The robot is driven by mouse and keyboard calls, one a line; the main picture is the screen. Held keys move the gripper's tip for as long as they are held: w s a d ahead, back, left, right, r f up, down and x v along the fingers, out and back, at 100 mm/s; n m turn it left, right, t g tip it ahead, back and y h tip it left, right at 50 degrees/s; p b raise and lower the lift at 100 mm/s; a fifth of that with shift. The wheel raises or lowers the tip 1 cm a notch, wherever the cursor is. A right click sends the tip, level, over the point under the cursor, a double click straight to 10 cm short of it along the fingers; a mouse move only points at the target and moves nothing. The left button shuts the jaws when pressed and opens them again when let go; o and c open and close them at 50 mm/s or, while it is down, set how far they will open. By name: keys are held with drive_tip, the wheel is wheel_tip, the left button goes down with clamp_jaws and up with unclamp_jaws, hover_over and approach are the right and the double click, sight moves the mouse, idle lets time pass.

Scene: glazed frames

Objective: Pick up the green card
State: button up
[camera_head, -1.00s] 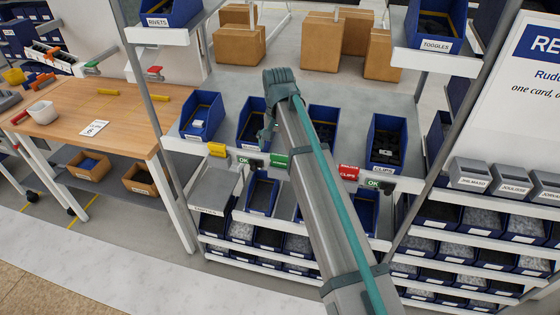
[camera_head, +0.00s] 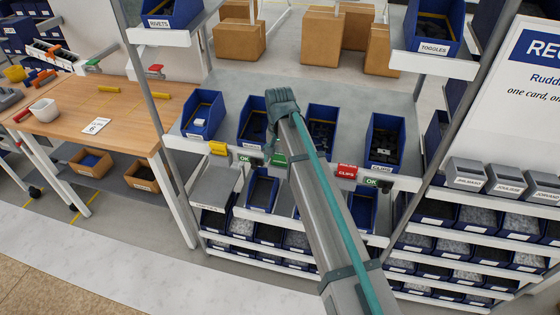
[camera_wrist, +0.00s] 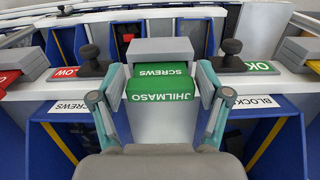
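The green card (camera_wrist: 160,88) stands in a grey holder on the shelf's front rail, with the words JHILMASO and SCREWS upside down in the wrist view. In the head view the green card (camera_head: 279,160) shows beside my arm, partly covered by it. My gripper (camera_wrist: 161,100) is open, one teal finger on each side of the card. Gaps seem to show between the fingers and the card; contact cannot be told. In the head view my fingers are mostly hidden behind the wrist.
A red card (camera_head: 346,171) and a yellow card (camera_head: 217,148) stand along the same rail. Black knobs (camera_wrist: 92,62) (camera_wrist: 232,60) with LOW and OK plates flank the card closely. Blue bins (camera_head: 386,143) stand behind the rail. A wooden workbench (camera_head: 90,105) is at left.

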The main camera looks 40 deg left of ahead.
drive_tip(key=c, duration=0.5)
drive_tip(key=shift+r, duration=0.15)
drive_tip(key=shift+r+p, duration=0.35)
drive_tip(key=shift+r, duration=0.1)
wheel_tip(320, 180, up, 2)
drive_tip(key=shift+r+p, duration=0.1)
drive_tip(key=shift+p, duration=0.55)
drive_tip(key=s+d+r+p, duration=0.2)
drive_tip(key=r, duration=0.1)
drive_tip(key=d+r+p, duration=0.1)
drive_tip(key=r, duration=0.1)
drive_tip(key=shift+s+d+r, duration=0.15)
drive_tip(key=shift+s+d, duration=0.15)
drive_tip(key=shift+s, duration=0.1)
drive_tip(key=shift+c, duration=0.2)
drive_tip(key=s+d+r+p, duration=0.3)
drive_tip(key=s+d+r, duration=0.1)
drive_tip(key=d, duration=0.3)
drive_tip(key=shift+s+d+r, duration=0.2)
drive_tip(key=shift+s+d, duration=0.1)
drive_tip(key=shift+s, duration=0.55)
